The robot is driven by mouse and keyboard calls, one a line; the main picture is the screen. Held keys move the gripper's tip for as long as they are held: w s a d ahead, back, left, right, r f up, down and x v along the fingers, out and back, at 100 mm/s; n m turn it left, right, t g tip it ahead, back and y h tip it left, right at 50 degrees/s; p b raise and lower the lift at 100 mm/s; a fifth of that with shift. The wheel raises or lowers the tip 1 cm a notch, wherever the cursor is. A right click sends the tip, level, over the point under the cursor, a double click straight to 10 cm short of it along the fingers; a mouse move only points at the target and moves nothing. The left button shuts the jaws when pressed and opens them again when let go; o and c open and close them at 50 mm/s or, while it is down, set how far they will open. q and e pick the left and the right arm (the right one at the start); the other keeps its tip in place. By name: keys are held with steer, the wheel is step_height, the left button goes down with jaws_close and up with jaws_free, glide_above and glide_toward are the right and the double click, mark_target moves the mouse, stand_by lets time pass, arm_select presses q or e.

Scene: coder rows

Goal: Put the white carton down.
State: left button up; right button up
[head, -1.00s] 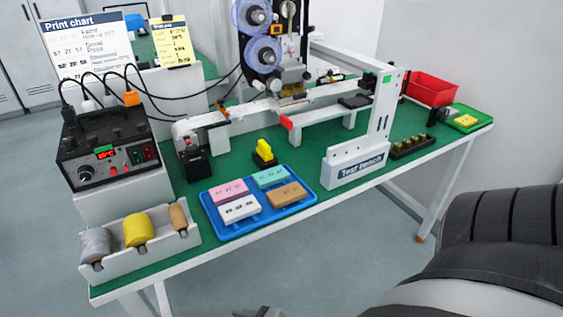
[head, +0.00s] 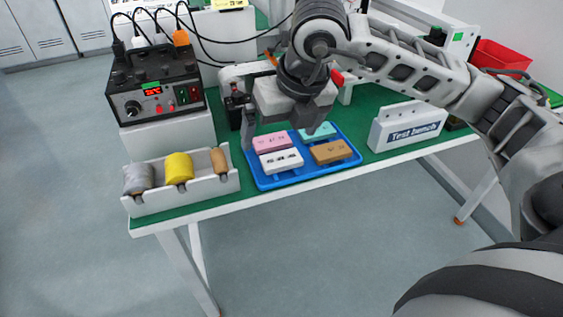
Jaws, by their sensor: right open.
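The white carton (head: 281,161) lies flat in the front left place of the blue tray (head: 272,184). Dark marks show on its top. A pink carton (head: 271,143) lies behind it, a brown carton (head: 331,151) to its right and a teal carton (head: 318,131) diagonally behind it. My right gripper (head: 282,139) points down over the tray with its jaws apart and nothing between them. One finger is in front of the tray's left edge; the exact height above the cartons is unclear. My left gripper is out of view.
A bin with rolls (head: 180,193) stands left of the tray, with a black power unit (head: 155,90) behind it. The "Test bench" stand (head: 400,129) is on the right. My right arm hides much of the machine behind. The table's front edge runs close before the tray.

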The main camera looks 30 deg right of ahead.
steer(key=d+m+h, duration=0.1)
steer(key=d+h, duration=0.1)
steer(key=d, duration=0.1)
glide_toward(282, 159)
steer(key=shift+x, duration=1.1)
steer(key=shift+p+x, duration=0.35)
steer(key=shift+x, duration=2.65)
steer(key=c, duration=1)
steer(key=shift+o, duration=0.2)
steer(key=shift+r+t, duration=0.1)
steer(key=shift+t, duration=0.2)
